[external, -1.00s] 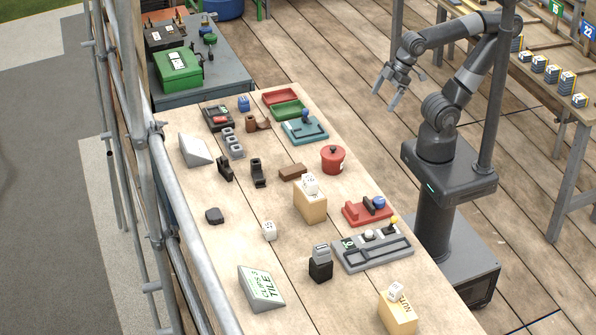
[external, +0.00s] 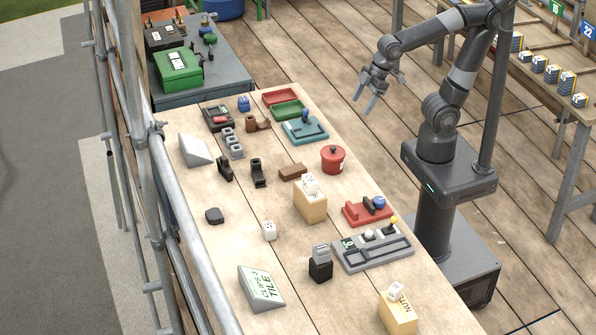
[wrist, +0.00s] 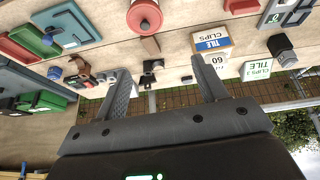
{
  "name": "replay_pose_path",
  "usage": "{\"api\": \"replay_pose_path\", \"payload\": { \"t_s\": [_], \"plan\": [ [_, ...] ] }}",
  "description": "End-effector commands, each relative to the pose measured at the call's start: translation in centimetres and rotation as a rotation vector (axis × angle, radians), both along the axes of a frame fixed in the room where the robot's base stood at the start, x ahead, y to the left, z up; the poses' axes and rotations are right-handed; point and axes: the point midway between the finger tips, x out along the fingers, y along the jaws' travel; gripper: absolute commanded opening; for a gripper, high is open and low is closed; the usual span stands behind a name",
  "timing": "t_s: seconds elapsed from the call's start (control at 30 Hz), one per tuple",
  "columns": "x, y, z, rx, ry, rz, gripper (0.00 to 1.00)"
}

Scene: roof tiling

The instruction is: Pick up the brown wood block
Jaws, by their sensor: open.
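The brown wood block (external: 293,172) is a small bar lying on the wooden table in the external view, left of the red lidded pot and just behind the light box with a white block on top. In the wrist view the brown wood block (wrist: 150,45) shows small, beyond and between my fingers. My gripper (external: 364,103) is open and empty, held in the air beyond the table's right edge, well apart from the block. In the wrist view both fingers of my gripper (wrist: 160,68) are spread apart.
The red pot (external: 333,160), the light box (external: 310,204) and black brackets (external: 258,172) stand around the block. A teal tray (external: 304,131) and red fixture (external: 367,212) lie along the table's right side. Scaffold poles (external: 160,190) run along the left.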

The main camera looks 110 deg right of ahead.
Motion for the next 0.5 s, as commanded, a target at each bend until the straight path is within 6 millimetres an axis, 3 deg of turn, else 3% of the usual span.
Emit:
{"api": "replay_pose_path", "payload": {
  "t_s": [0.27, 0.5],
  "plan": [
    [7.6, -2.0, -3.5, -0.012, 0.064, 0.032, 0.65],
    [13.6, -4.3, -8.2, 0.0, 0.107, 0.062, 0.65]
  ]
}}
